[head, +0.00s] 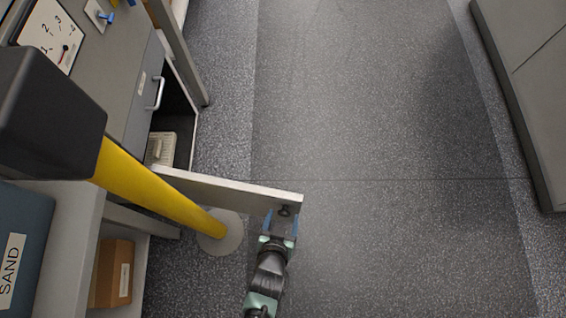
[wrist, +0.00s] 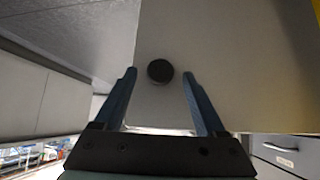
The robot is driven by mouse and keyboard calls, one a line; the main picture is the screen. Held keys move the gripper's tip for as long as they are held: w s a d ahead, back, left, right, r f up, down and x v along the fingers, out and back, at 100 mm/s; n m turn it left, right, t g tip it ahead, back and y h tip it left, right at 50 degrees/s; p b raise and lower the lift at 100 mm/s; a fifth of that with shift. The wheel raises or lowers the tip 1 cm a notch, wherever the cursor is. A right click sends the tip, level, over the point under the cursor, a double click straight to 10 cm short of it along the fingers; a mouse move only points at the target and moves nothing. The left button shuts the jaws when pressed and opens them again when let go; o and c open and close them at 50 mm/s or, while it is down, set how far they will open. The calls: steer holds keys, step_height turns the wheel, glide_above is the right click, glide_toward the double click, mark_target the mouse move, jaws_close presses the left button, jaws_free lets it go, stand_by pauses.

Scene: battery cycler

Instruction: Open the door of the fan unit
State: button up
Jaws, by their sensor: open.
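The fan unit's door (head: 230,187) is a light grey panel. In the head view it stands swung out from the cabinet front, reaching right over the floor. A dark round knob (head: 284,210) sits near its free end; the wrist view shows the knob (wrist: 160,71) on the panel face (wrist: 225,60). My gripper (head: 282,222) is at this end of the door. Its blue fingers (wrist: 160,85) are open, one on each side of the knob, with gaps between.
A yellow post (head: 150,190) with a round floor plate (head: 220,235) stands close to the door. The cabinet opening holds a beige item (head: 162,148). A drawer with a handle (head: 155,93) is above it. A grey cabinet (head: 535,80) stands right. The floor between is clear.

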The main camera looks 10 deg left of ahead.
steer(key=p+v, duration=0.4)
steer(key=v, duration=0.8)
steer(key=shift+w+f, duration=0.1)
